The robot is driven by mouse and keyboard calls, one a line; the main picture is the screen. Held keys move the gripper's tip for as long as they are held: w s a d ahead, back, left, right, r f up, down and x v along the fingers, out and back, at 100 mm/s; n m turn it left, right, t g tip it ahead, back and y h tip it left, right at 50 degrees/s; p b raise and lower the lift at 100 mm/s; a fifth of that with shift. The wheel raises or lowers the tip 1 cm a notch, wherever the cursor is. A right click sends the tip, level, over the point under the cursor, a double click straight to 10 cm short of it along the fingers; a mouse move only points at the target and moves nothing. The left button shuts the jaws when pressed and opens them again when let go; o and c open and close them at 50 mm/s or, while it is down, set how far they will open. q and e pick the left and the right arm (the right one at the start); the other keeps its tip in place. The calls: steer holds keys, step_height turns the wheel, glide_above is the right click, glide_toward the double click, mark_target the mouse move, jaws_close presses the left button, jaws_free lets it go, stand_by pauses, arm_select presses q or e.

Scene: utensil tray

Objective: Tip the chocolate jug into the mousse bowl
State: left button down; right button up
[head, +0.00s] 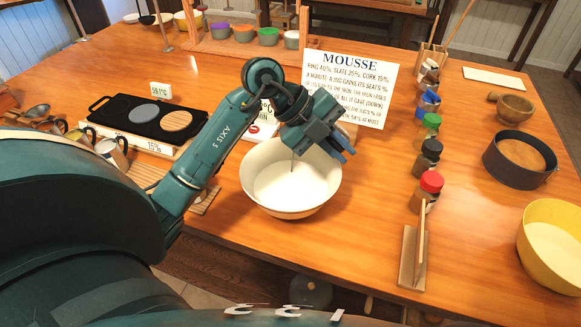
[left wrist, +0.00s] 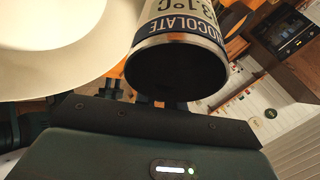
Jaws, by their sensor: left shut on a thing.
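The mousse bowl (head: 262,198) is wide and cream-white and stands at the front middle of the table. My left gripper (head: 340,150) is over the bowl's right rear rim in the head view. It is shut on the chocolate jug (left wrist: 180,28), a metal cylinder labelled CHOCOLATE, whose dark round end faces the wrist camera. In the head view the jug is mostly hidden by my gripper. A thin dark line shows inside the bowl below my wrist; I cannot tell whether it is poured chocolate. A pale rim, likely the bowl (left wrist: 60,45), fills the wrist view's upper left. My right gripper is out of view.
A MOUSSE card (head: 350,85) stands behind the bowl. Spice jars (head: 428,183) line the table to the right, with a wooden stand (head: 413,255) nearer. A dark round tin (head: 500,170) and yellow bowl (head: 535,245) are further right. A black hot plate (head: 120,112) lies left.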

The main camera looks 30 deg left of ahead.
arm_select(q)
steer(key=shift+s+r+t, duration=0.15)
steer(key=shift+t, duration=0.25)
steer(key=shift+a+f+h+b, duration=0.1)
steer(key=shift+f+h+b, duration=0.15)
steer(key=shift+b, duration=0.25)
steer(key=shift+r, duration=0.1)
steer(key=shift+t+h+b, duration=0.25)
steer(key=shift+t+b, duration=0.1)
steer(key=shift+t, duration=0.05)
steer(key=shift+f+m+b, duration=0.2)
steer(key=shift+m+b, duration=0.1)
steer(key=shift+b, duration=0.1)
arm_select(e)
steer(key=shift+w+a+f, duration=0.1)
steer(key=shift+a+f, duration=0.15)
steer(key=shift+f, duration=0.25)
arm_select(q)
steer(key=shift+f+t+h+b, duration=0.1)
steer(key=shift+t+h+b, duration=0.2)
steer(key=shift+b, duration=0.2)
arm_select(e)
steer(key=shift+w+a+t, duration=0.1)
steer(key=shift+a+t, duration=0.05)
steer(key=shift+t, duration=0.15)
arm_select(q)
steer(key=shift+b, duration=0.4)
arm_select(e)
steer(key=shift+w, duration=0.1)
